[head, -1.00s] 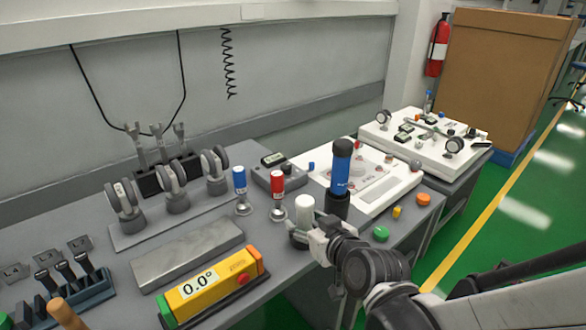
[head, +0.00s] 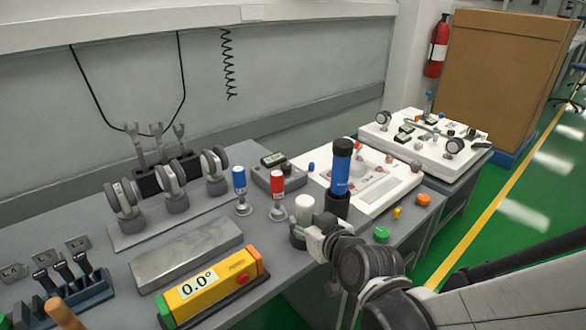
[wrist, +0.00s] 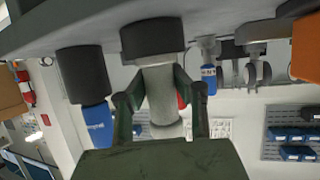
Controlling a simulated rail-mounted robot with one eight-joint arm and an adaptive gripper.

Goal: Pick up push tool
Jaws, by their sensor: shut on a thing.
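The white cylindrical tool (head: 304,208), which I take to be the push tool, stands upright at the front right part of the grey bench. My gripper (head: 311,238) is at its lower part. In the wrist view, where the bench appears at the top, my gripper (wrist: 161,100) has a finger on each side of the pale tool body (wrist: 160,90) and is shut on it. A dark collar or base (wrist: 152,40) sits at the bench end of the tool. Whether the tool is clear of the bench cannot be told.
A blue bottle (head: 341,172) in a dark holder stands close beside the gripper. Red (head: 277,183) and blue (head: 239,180) capped tools stand to the left. A yellow level (head: 212,287) lies in front. A white panel (head: 389,189) lies behind, with small coloured caps nearby.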

